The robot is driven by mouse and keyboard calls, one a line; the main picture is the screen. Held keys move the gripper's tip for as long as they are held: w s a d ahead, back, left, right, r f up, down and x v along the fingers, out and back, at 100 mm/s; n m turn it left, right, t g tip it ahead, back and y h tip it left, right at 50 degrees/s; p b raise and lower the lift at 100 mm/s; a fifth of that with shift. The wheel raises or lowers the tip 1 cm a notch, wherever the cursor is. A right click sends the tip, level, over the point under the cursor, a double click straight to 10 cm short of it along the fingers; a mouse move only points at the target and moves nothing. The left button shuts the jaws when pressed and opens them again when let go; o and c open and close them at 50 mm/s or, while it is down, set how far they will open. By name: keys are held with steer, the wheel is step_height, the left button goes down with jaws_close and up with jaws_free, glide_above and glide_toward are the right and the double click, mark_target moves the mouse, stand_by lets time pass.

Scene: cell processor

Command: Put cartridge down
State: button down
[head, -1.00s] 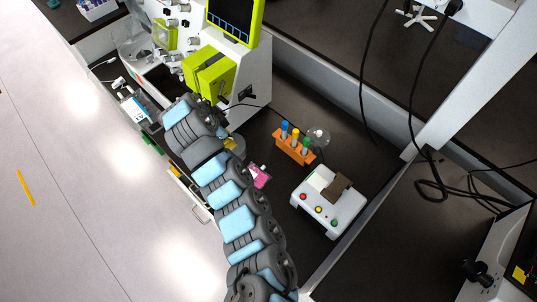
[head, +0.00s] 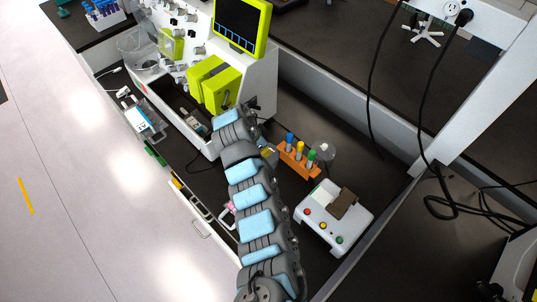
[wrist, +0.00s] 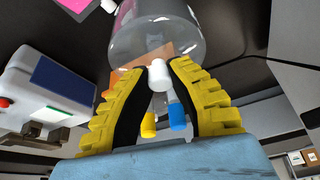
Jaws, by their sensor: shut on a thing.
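My gripper (wrist: 163,68) has yellow ribbed fingers with dark pads. It is shut on the white upper part of the cartridge, a clear rounded bowl (wrist: 165,30) in the wrist view. In that view the image is roughly upside down, with the bowl below my fingers. In the head view my gripper (head: 268,152) is just left of the orange tube rack (head: 296,166), and the held cartridge is mostly hidden. I cannot tell from these views how far the bowl is from the bench.
A white control box (head: 332,217) with coloured buttons stands right of the rack. The white processor with a green housing (head: 216,85) is at the upper left. A pink item (head: 229,208) lies near the front edge.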

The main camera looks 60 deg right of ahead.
steer(key=shift+s+d+f, duration=0.2)
steer(key=shift+d+f, duration=0.15)
steer(key=shift+f, duration=0.1)
steer(key=shift+s+d+f, duration=0.15)
steer(key=shift+d+f, duration=0.15)
steer(key=shift+f, duration=0.15)
steer(key=shift+s+d+f, duration=0.1)
steer(key=shift+f, duration=1.65)
steer(key=c, duration=1.1)
jaws_free()
steer(key=shift+f, duration=0.1)
